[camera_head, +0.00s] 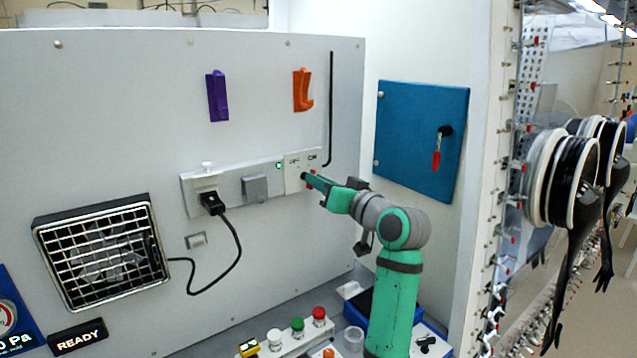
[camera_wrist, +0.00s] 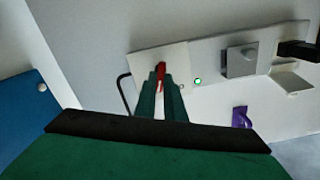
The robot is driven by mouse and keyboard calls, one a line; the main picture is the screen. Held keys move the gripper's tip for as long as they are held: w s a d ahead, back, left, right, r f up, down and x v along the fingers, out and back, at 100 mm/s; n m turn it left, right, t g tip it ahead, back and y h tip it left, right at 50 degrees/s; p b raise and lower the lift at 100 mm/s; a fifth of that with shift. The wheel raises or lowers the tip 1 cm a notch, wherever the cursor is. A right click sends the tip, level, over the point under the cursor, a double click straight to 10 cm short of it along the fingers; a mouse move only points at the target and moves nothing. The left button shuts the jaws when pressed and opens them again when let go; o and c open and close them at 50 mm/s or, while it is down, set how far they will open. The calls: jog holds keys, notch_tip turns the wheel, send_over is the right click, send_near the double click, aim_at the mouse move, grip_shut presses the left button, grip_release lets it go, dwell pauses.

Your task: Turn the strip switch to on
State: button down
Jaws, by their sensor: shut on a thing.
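The strip switch is a white plate (camera_head: 293,160) with small dark labels at the right end of the wall strip. In the wrist view the same plate (camera_wrist: 143,62) carries a red lever (camera_wrist: 160,67). My gripper (camera_head: 306,178) reaches the plate from the lower right. In the wrist view my gripper's green fingers (camera_wrist: 160,78) are closed around the red lever. The fingers hide much of the lever, and the labels are too small to tell its position. A small green light (camera_wrist: 197,81) shows on the strip beside the plate.
The strip also bears a grey covered socket (camera_head: 255,189) and a black plug (camera_head: 212,203) with a cable to the fan (camera_head: 102,250). A black rod (camera_head: 330,110), an orange hook (camera_head: 302,90) and a blue door (camera_head: 421,140) are nearby. Several coloured buttons (camera_head: 297,325) stand below.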

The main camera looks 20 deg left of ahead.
jog(key=shift+d+m, duration=0.15)
jog(key=shift+m, duration=0.85)
jog(key=shift+r, duration=0.1)
jog(key=c, duration=1.8)
grip_release()
jog(key=shift+c, duration=0.2)
jog(key=v, duration=1)
jog(key=shift+s+d, duration=0.25)
jog(key=shift+d, duration=0.05)
